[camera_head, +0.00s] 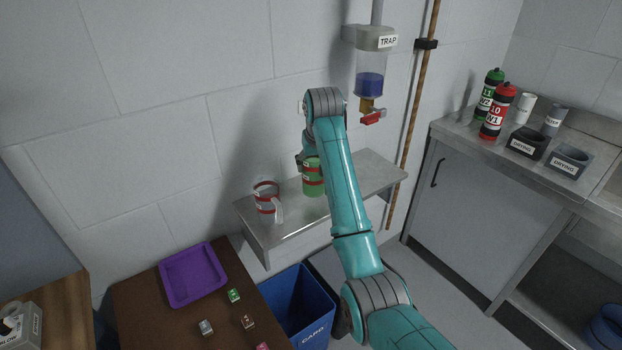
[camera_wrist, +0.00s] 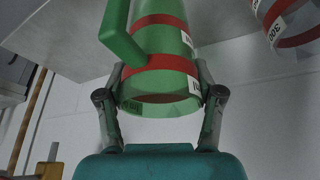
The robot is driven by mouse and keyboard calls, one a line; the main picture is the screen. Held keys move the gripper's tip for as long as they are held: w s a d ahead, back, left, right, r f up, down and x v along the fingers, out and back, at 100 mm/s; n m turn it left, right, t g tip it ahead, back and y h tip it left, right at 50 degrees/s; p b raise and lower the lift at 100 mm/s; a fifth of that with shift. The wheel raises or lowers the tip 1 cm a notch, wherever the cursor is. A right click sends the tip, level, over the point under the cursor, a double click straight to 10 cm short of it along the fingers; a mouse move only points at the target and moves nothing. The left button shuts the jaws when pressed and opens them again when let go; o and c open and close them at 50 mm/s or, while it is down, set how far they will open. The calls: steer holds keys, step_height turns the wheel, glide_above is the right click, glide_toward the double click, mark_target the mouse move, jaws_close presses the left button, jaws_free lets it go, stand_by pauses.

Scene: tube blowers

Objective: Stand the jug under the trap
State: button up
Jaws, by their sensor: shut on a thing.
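A green jug (camera_head: 314,177) with red bands is over the middle of the wall shelf, left of the trap. In the wrist view the green jug (camera_wrist: 165,60) fills the space between the fingers, its handle at upper left. My gripper (camera_wrist: 160,82) is shut on it, a finger on each side; my arm hides part of it in the head view. I cannot tell whether its base touches the shelf. The trap (camera_head: 374,60) hangs on the wall, with blue liquid and a red tap (camera_head: 373,118) below, above the shelf's right part.
A clear jug (camera_head: 267,198) with red bands stands on the left of the steel shelf (camera_head: 290,222). The shelf's right part (camera_head: 375,172) looks clear. A copper pipe (camera_head: 411,110) runs down beside it. Below are a blue bin (camera_head: 300,300) and a purple tray (camera_head: 192,273).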

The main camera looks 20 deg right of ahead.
mark_target(314, 176)
steer(key=shift+f, duration=2.3)
steer(key=shift+f, duration=0.1)
steer(key=o, duration=1.1)
steer(key=shift+o, duration=0.2)
